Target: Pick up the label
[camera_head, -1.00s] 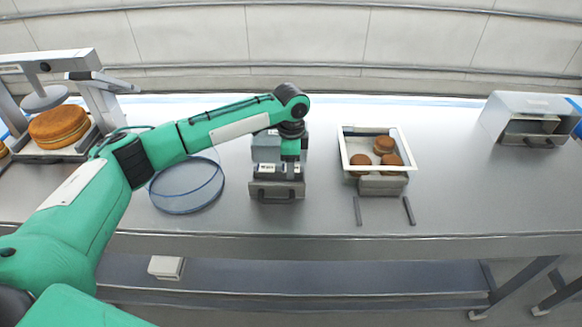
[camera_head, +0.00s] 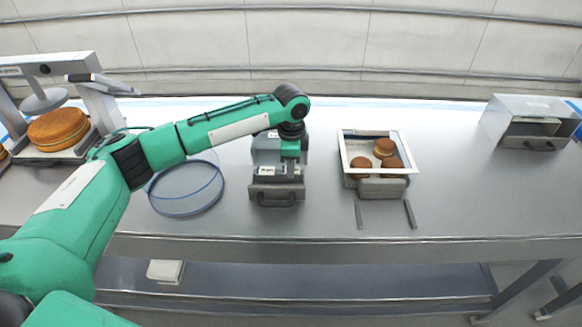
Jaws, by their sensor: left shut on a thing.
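A small grey label printer (camera_head: 277,192) with a dark front handle stands on the steel table, left of centre. A white label (camera_head: 266,171) with dark print shows small at its upper front. My left arm reaches in from the left, and its wrist hangs over the printer. My left gripper (camera_head: 288,160) points down there, shut on the label. Its fingertips are small and partly hidden by the wrist, so the exact grasp and any gap above the printer cannot be made out. My right gripper is out of view.
A blue-rimmed round sieve (camera_head: 186,188) lies left of the printer. A white-rimmed tray (camera_head: 345,155) with brown filled rounds stands right, two dark bars before it. A press (camera_head: 100,100) with a large round cake is far left; a metal box (camera_head: 522,122) is far right.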

